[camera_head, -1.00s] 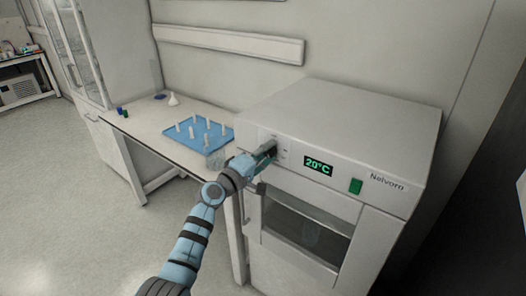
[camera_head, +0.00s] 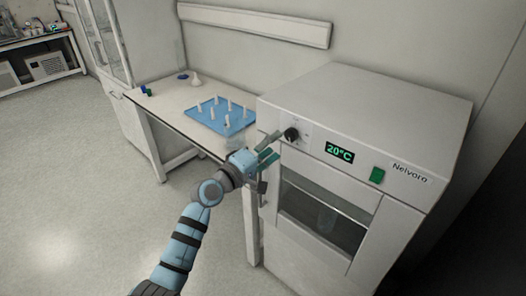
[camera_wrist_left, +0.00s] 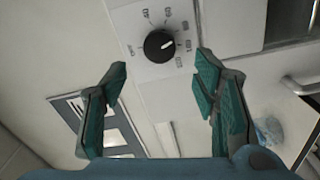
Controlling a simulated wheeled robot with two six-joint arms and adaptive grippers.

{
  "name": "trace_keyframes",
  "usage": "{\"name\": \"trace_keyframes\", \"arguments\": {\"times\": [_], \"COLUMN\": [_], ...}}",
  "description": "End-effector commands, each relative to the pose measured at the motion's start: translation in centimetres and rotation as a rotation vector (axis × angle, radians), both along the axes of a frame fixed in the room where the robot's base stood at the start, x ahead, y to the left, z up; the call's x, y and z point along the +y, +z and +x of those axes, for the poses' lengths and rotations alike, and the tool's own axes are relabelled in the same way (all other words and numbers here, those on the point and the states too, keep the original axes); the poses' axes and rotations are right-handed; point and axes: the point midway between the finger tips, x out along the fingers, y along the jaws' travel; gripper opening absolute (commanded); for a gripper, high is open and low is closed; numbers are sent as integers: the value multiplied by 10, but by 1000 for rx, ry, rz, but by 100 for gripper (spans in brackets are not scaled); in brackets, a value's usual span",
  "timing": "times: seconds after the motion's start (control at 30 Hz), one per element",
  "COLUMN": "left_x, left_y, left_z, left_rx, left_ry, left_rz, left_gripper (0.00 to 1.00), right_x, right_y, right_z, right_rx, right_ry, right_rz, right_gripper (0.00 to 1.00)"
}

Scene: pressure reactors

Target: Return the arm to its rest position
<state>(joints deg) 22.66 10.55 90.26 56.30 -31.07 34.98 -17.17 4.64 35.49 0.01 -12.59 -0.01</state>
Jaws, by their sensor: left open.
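My left arm (camera_head: 186,240) reaches up from the bottom of the head view toward the oven (camera_head: 370,120). My left gripper (camera_head: 271,148) is open and empty, just in front of and below the oven's black temperature knob (camera_head: 291,134). In the left wrist view the two green fingers (camera_wrist_left: 162,95) are spread apart, and the knob (camera_wrist_left: 159,46) with its numbered dial lies beyond them, untouched. The oven's display (camera_head: 340,152) reads 20°C. My right gripper is in neither view.
A table (camera_head: 165,100) left of the oven holds a blue peg rack (camera_head: 215,110), a white funnel (camera_head: 196,80) and small blue and green items. The oven door handle (camera_head: 262,190) is close below the gripper. The floor (camera_head: 70,180) at left is clear.

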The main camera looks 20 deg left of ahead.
Motion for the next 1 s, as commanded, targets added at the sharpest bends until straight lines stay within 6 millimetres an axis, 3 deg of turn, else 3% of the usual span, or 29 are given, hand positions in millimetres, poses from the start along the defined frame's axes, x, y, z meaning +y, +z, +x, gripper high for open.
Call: {"name": "trace_keyframes", "arguments": {"times": [0.1, 0.23, 0.67, 0.77, 0.87, 0.97, 1.0], "left_x": [12, 19, 19, 23, 52, 84, 94], "left_y": [-1, 0, 0, 1, -41, -131, -174], "left_z": [-27, -42, -44, -43, -29, -33, -44], "left_rx": [0, 0, 0, -39, -25, 93, 157], "left_ry": [1, 1, 2, 19, 113, 171, 170], "left_rz": [4, 1, 1, 78, 317, 589, 697], "left_gripper": [54, 54, 54, 54, 54, 54, 54], "right_x": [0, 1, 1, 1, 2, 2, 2], "right_y": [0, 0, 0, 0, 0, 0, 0], "right_z": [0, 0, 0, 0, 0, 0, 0], "right_rx": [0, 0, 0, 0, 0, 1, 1], "right_ry": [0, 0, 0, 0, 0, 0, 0], "right_rz": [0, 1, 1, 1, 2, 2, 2], "right_gripper": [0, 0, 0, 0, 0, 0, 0]}}
